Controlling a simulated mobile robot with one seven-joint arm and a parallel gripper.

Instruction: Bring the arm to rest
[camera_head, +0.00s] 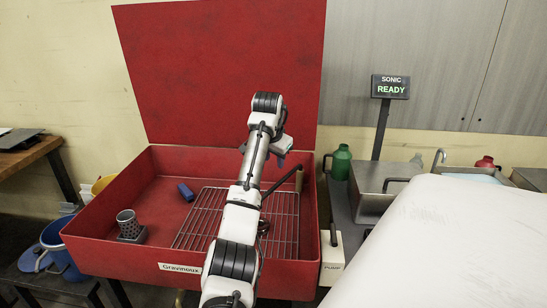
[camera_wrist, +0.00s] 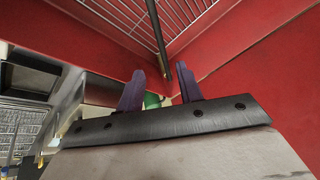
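My arm reaches over a red parts-washer basin (camera_head: 110,246) labelled "Gravinoux", with its red lid (camera_head: 222,70) standing open behind. My gripper (camera_head: 281,161) is at the far end of the arm, above the right back part of the basin, partly hidden by my wrist. In the wrist view its two purple fingers (camera_wrist: 160,69) stand apart, with no object clearly held. A thin black rod (camera_wrist: 157,35) shows beyond or between the fingertips; I cannot tell whether it touches them. The rod also shows in the head view (camera_head: 281,183).
To the right are a green bottle (camera_head: 341,162), a metal tank (camera_head: 371,185) and a "SONIC READY" display (camera_head: 390,87). A blue bucket (camera_head: 58,240) stands left.

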